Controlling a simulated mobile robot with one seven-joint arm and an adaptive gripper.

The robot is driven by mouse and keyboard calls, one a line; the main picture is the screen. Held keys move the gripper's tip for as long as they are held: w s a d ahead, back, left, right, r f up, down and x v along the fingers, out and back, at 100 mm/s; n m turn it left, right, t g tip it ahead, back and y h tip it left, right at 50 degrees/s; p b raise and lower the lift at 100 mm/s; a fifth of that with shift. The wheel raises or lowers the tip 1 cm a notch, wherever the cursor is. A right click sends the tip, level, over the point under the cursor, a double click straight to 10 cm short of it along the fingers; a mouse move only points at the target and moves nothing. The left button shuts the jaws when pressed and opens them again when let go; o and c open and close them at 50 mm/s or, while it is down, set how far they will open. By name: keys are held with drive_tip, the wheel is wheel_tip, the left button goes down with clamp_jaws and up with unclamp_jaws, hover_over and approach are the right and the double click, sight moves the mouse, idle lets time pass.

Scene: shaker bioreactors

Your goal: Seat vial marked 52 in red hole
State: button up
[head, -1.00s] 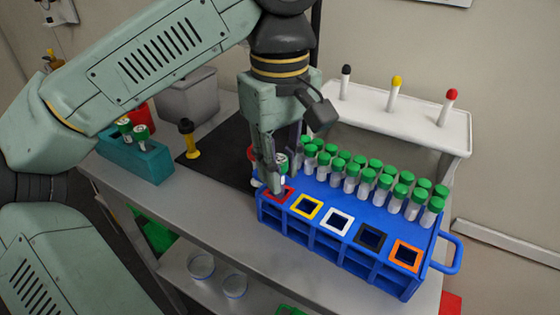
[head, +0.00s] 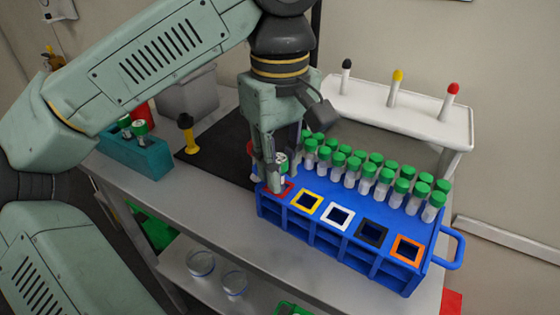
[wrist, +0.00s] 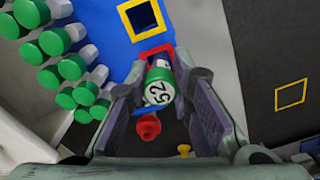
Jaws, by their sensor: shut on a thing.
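The vial marked 52 (wrist: 158,90) has a green cap with a white label that reads 52 in the wrist view. In the head view the vial (head: 281,160) is upright between the fingers. My gripper (head: 279,174) is shut on it, over the left end of the blue rack (head: 300,228). The red-framed hole (head: 283,187) lies right at the vial's lower end. Part of its red frame (wrist: 157,49) shows beyond the cap in the wrist view. The fingers and vial cover much of the hole, so I cannot tell how deep the vial sits.
Yellow, white, black and orange (head: 408,249) framed holes are empty along the rack's front. Several green-capped vials (head: 367,172) stand close behind. A teal holder (head: 140,157) with green-capped vials is at left. A white stand (head: 420,109) with three coloured-tip items is behind.

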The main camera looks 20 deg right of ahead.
drive_tip(key=shift+f+b, duration=0.4)
drive_tip(key=shift+f, duration=0.15)
idle(0.4)
drive_tip(key=o, duration=0.9)
drive_tip(key=shift+o, duration=0.2)
drive_tip(key=shift+r, duration=3.75)
